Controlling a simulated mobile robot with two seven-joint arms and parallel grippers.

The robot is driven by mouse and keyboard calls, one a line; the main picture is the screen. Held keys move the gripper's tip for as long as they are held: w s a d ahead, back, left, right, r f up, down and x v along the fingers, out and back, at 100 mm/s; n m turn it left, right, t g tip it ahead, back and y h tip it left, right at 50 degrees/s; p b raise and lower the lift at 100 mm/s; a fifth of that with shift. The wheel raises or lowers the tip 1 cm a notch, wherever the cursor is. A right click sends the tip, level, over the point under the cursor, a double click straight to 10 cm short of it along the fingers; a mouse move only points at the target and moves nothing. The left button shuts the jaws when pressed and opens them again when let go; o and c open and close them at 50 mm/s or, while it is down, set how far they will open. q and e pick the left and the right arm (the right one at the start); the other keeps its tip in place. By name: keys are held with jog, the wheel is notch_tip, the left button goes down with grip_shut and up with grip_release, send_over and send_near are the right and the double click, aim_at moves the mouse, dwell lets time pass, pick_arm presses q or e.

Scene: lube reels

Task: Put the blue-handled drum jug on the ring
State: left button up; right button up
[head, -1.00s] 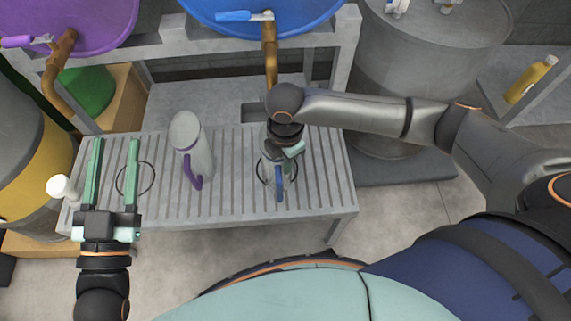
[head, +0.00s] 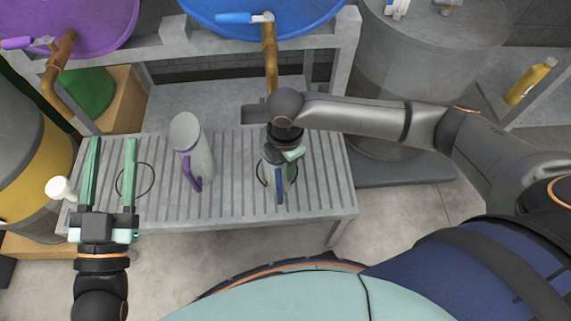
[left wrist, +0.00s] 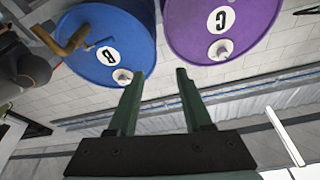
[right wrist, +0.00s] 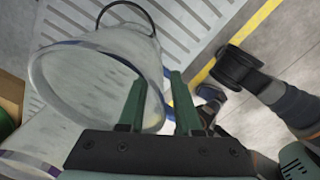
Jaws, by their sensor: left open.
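The blue-handled drum jug (head: 279,184) is upright at the right ring (head: 297,172) on the slatted bench, mostly hidden under my right gripper (head: 278,172). In the right wrist view the jug's wide mouth (right wrist: 95,85) is close, and the ring (right wrist: 150,18) curves around its base. Whether the base touches the bench is unclear. My right fingers (right wrist: 157,82) stand apart at the jug's handle side; whether they press on it is unclear. My left gripper (head: 112,145) is open and empty above the bench's left end, beside the empty left ring (head: 150,180).
A purple-handled jug (head: 192,150) stands on the bench between the rings. A purple drum (head: 80,20) and a blue drum (head: 262,12) with taps lie on the rack behind. A grey drum (head: 430,55) is at right. A white-capped item (head: 60,187) is at far left.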

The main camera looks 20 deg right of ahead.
jog(key=shift+r, duration=0.1)
notch_tip(320, 180, up, 7)
jog(key=shift+f+p, duration=0.2)
jog(key=shift+p, duration=1.05)
notch_tip(320, 180, up, 6)
jog(key=shift+f+p, duration=0.2)
jog(key=shift+p, duration=0.75)
pick_arm(q)
jog(key=s+f+n+g+y, duration=0.2)
jog(key=f+g, duration=0.3)
jog(key=f, duration=0.6)
jog(key=s+f+n+g+y, duration=0.2)
jog(key=s+f+g, duration=0.2)
jog(key=f, duration=0.8)
jog(key=shift+s+a+f+g, duration=0.2)
jog(key=shift+a+f+g, duration=0.05)
jog(key=shift+g, duration=0.45)
